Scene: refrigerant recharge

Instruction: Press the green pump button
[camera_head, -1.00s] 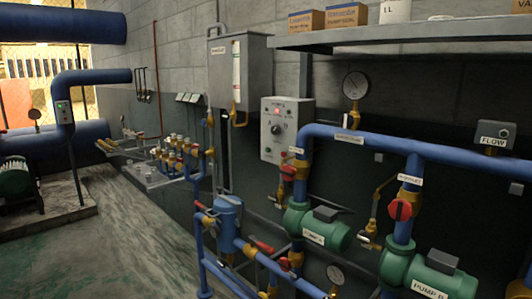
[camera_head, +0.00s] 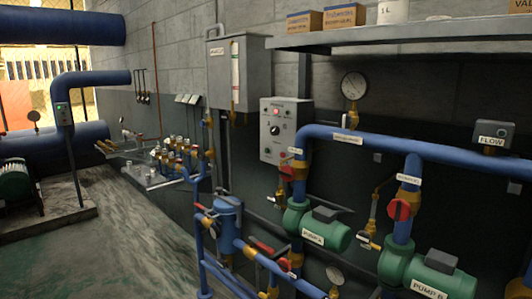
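A grey control panel (camera_head: 286,131) is fixed to the wall in the middle of the view. It has a small lamp near its top, a black knob (camera_head: 275,130) and a small button low on its face, whose colour I cannot make out. Below and right of it are two green pumps, pump A (camera_head: 318,230) and pump B (camera_head: 430,275), on blue pipes. A small grey box with a green spot (camera_head: 62,108) sits on the blue pipe at the far left. Neither of my grippers can be made out in view.
A shelf (camera_head: 400,38) with boxes and a white container juts out at the upper right. Blue pipes with red-handled valves and gauges fill the right side. A rack of brass valves (camera_head: 170,157) stands left of the middle. The floor (camera_head: 125,235) at lower left is clear.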

